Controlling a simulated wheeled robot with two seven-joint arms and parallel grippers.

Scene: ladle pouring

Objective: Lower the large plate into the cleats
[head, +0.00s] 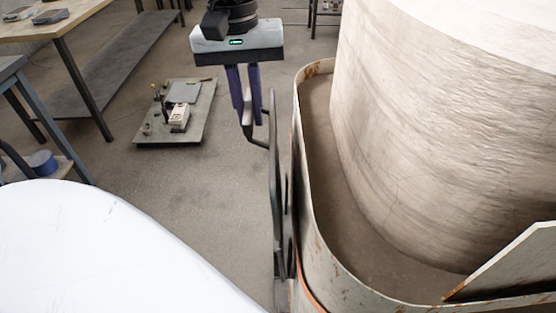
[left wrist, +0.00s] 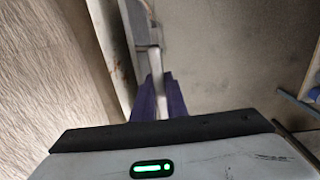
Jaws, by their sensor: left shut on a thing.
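My left gripper (head: 246,120), with purple fingers, hangs at the top middle of the head view. It is shut on a dark bent handle (head: 257,141) that joins a thin upright plate (head: 276,195), seen almost edge-on. The plate stands close along the left outer side of a rusty curved metal wall (head: 312,190); I cannot tell whether they touch. In the left wrist view, the fingers (left wrist: 159,92) close on a pale bar (left wrist: 155,60). I cannot make out the cleats. My right gripper is not in view.
A big pale rounded block (head: 430,120) stands inside the curved wall. An angled grey sheet (head: 520,265) rises at the lower right. A low board with small items (head: 200,125) lies on the floor at left, near a workbench (head: 75,25).

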